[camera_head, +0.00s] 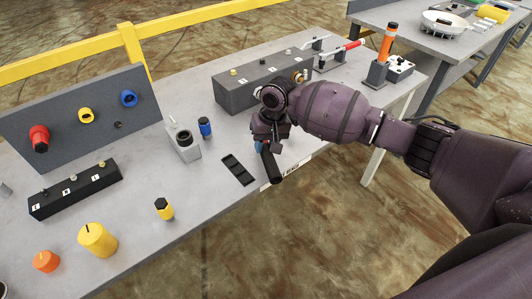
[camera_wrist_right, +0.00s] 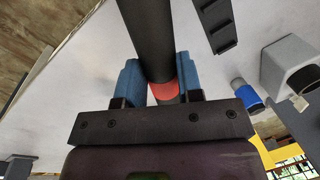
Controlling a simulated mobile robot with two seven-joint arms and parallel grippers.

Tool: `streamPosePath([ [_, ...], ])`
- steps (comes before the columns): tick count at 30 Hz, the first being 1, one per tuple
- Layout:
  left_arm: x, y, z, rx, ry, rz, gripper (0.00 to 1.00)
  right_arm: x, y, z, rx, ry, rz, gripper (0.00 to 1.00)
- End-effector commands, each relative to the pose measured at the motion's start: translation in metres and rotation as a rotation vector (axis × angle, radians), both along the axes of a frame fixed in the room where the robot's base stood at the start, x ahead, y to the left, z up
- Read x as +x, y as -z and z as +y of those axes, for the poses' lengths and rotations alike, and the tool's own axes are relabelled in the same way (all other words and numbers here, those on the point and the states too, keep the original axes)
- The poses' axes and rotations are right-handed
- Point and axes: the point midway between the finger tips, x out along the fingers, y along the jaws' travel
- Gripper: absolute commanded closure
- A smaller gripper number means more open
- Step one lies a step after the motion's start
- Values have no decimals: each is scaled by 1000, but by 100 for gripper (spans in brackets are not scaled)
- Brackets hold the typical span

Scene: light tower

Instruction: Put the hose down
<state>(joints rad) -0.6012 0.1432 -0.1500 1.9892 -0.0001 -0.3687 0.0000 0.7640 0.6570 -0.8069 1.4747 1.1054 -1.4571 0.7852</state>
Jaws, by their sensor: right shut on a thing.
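The hose (camera_head: 270,167) is a short black tube. It is held in my right gripper (camera_head: 265,146) near the front edge of the grey table (camera_head: 205,213). In the right wrist view the black hose (camera_wrist_right: 147,35) runs up between the two blue fingers of the gripper (camera_wrist_right: 157,78), with an orange-red band at its near end. The fingers are closed on it from both sides. Whether the hose touches the table cannot be told. My left gripper is not in view.
A flat black slotted holder (camera_head: 238,169) lies just left of the hose. A grey socket block (camera_head: 183,142) and a blue-and-black plug (camera_head: 205,128) stand further left. A long dark box (camera_head: 235,93) stands behind. Table is clear left of the holder, towards the yellow-and-black plug (camera_head: 164,209).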

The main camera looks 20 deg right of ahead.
Motion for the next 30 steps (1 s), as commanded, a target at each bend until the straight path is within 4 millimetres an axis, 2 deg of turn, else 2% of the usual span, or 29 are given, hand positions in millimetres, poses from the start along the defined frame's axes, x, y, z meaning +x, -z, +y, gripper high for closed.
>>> streamPosePath([
  [7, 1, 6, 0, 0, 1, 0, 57, -1, 34, 1, 0, 0, 3, 100],
  [20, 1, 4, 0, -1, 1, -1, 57, -1, 39, 0, 0, 1, 2, 100],
  [21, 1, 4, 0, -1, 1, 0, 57, -1, 40, 0, 0, 1, 2, 65],
  [26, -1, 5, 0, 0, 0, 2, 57, 0, 39, 0, 0, 0, 1, 41],
  [30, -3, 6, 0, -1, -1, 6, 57, 0, 39, 0, 0, 0, 1, 41],
])
